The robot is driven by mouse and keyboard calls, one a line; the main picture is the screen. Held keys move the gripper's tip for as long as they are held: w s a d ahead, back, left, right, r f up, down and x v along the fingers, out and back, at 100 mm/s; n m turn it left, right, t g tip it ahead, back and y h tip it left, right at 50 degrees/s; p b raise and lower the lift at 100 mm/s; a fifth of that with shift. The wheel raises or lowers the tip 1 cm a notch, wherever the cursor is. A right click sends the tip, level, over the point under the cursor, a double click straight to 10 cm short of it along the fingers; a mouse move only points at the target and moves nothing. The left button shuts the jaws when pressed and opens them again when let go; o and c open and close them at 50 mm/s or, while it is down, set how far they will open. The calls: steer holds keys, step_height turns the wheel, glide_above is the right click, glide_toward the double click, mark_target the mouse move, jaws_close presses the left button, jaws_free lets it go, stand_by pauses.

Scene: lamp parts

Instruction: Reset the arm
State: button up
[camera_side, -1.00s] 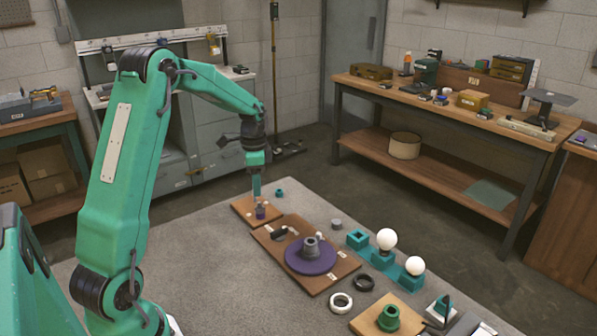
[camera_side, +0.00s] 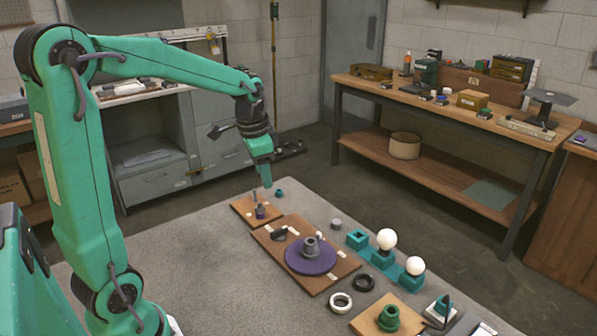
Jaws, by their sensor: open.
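My gripper (camera_side: 265,181) hangs pointing down at the far end of the work surface, above and slightly right of a small wooden board (camera_side: 245,212). Two white bulbs (camera_side: 387,238) (camera_side: 415,265) stand in teal holders (camera_side: 387,263) to the right.
A white ring (camera_side: 341,303), a dark ring (camera_side: 363,282) and a green fitting (camera_side: 389,318) on a wooden block lie at the front right. A workbench (camera_side: 455,115) stands behind. The grey mat at left is clear.

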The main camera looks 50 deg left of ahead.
steer(key=s+d+r+n+t, duration=0.3)
steer(key=s+d, duration=0.9)
steer(key=s, duration=0.2)
steer(key=shift+s+d+r+n+t+h, duration=0.15)
steer(key=shift+s+d+n+t+h, duration=0.15)
steer(key=shift+s+d+t, duration=0.1)
